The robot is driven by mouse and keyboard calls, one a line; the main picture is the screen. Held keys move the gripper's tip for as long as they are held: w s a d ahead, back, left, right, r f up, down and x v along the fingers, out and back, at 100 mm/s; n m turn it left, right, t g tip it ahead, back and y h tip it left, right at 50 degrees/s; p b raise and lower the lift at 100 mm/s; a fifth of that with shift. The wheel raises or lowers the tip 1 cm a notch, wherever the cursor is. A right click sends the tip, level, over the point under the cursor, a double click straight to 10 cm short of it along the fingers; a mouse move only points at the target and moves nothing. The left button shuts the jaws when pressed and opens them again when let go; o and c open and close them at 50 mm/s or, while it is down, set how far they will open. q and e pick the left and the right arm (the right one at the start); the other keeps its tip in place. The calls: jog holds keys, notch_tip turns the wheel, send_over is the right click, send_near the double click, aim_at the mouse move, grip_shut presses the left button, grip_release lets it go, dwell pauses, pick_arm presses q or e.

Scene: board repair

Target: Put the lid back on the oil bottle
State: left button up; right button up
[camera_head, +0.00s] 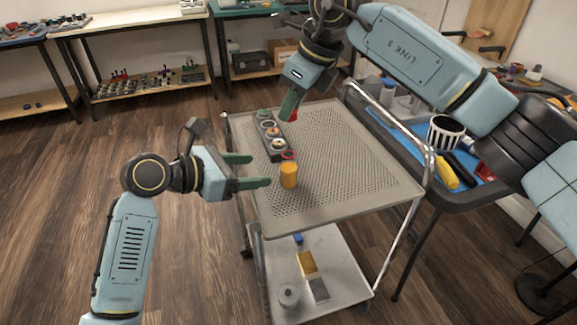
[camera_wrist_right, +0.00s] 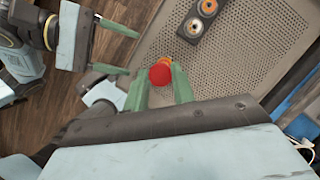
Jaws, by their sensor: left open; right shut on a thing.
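The oil bottle (camera_head: 289,178) is an orange cylinder standing upright on the perforated top of a cart. It partly shows as orange behind the lid in the right wrist view (camera_wrist_right: 164,59). My left gripper (camera_head: 260,170) is open and empty, its fingers pointing right toward the bottle, just left of it. The lid shows as a small red patch beside the fingers in the head view (camera_head: 295,115). My left gripper also shows in the right wrist view (camera_wrist_right: 124,50).
A dark holder (camera_head: 270,138) with several round parts lies on the cart top (camera_head: 345,160), behind and left of the bottle. The cart's right side is clear. A blue-matted table (camera_head: 410,135) with a striped cup (camera_head: 444,133) and tools stands at right.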

aim_at(294, 168)
pick_arm(q)
jog(key=shift+s, duration=0.1)
pick_arm(e)
jog(key=shift+s, duration=0.15)
pick_arm(q)
jog(key=x, duration=1.2)
jog(key=shift+c, duration=0.4)
jog(key=shift+f, duration=0.1)
grip_shut()
pick_arm(e)
jog(key=shift+f, duration=2.45)
jog(key=shift+f, duration=0.9)
jog(key=shift+f, duration=0.6)
